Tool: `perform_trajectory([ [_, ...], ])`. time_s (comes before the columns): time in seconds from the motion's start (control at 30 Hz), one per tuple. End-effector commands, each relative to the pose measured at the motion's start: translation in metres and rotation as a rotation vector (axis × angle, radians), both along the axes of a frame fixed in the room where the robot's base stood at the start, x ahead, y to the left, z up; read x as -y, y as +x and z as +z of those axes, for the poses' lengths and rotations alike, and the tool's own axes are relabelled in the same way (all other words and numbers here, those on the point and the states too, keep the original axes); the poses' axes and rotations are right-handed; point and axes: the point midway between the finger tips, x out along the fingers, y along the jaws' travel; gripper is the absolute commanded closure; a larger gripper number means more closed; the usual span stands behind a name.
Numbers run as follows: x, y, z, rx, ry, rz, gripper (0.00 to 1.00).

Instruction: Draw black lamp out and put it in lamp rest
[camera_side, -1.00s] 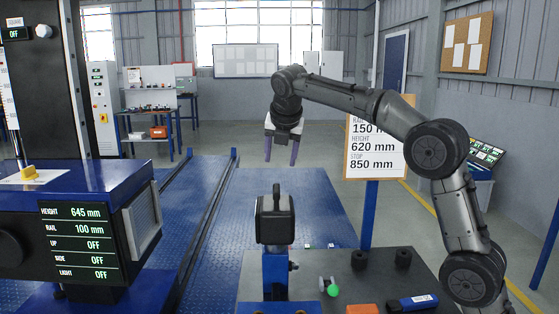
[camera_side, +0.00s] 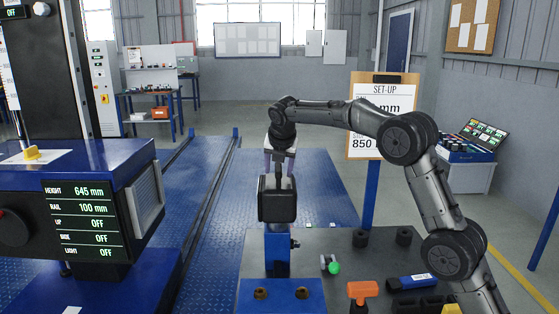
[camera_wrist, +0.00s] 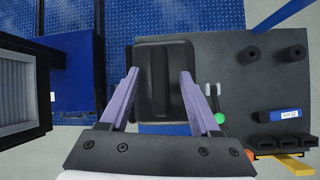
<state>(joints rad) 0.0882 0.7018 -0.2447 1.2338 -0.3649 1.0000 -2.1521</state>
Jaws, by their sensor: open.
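The black lamp (camera_side: 277,205), a boxy body with an upright handle on top, sits upright on a blue post (camera_side: 277,250). In the wrist view the lamp (camera_wrist: 153,95) lies below my gripper, its handle running along its top. My gripper (camera_side: 281,162) points down at the handle. In the wrist view its purple fingers (camera_wrist: 159,76) are apart, one toward each side of the lamp's top. Whether they touch it I cannot tell. Nothing in view is marked as the lamp rest, and I cannot tell which fixture it is.
The dark bench top (camera_side: 320,255) holds two black round sockets (camera_side: 360,238), a green-ended piece (camera_side: 334,268), an orange hammer (camera_side: 363,290) and a blue labelled tool (camera_side: 412,282). A blue machine head (camera_side: 100,165) stands at left. A set-up board (camera_side: 375,115) stands behind the bench.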

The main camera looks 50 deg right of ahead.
Motion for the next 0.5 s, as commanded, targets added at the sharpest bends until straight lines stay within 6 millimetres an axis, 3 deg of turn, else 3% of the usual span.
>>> perform_trajectory([
  [0.4, 0.0033, 0.0034, -0.0075, 0.0, 0.0, -0.001, 0.37],
  [0.5, 0.0033, 0.0033, -0.0074, 0.0, 0.0, -0.001, 0.51],
])
